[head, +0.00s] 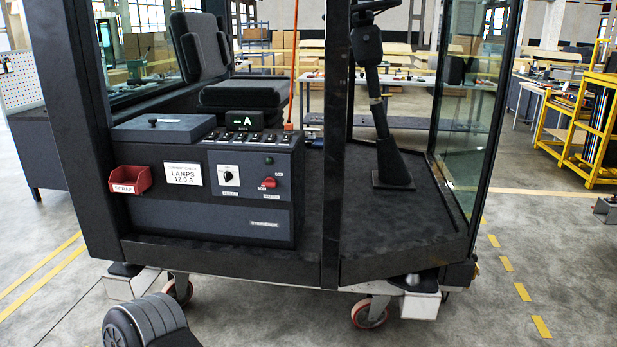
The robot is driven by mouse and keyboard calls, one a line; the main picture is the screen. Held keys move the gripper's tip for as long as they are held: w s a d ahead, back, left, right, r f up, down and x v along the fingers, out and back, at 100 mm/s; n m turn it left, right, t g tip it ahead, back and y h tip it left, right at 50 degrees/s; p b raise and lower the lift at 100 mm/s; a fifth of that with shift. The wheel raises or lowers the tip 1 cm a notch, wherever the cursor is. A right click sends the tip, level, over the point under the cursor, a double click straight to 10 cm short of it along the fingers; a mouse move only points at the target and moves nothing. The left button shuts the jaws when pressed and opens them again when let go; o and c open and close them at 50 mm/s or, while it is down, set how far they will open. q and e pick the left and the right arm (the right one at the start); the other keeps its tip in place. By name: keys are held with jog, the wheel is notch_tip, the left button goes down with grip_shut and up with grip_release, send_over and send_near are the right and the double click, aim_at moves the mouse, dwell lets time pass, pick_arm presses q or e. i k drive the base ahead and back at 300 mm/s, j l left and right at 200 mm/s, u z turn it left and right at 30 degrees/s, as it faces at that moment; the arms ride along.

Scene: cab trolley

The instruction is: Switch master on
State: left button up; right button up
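The master switch (269,183) is a small red knob on the right part of the dark control box's front face (200,218) in the head view. Small labels sit around it, too small to read surely. A small round dark-green lamp (268,161) is above it and looks unlit. Left of the switch is a black rotary knob on a white plate (228,175). Neither gripper shows in the head view. A dark rounded part at the bottom left, apparently a link of my arm, is well below and apart from the box.
A red bin (130,179) and a white "LAMPS" label (183,174) are on the box front. A dark cab post (335,150) stands right of the box. The floor in front looks clear.

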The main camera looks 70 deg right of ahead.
aim_at(270, 183)
jog(key=z, duration=2)
jog(key=i+j, duration=0.85)
jog(key=i+j+u, duration=0.1)
jog(key=i+j, duration=0.75)
jog(key=i, duration=0.25)
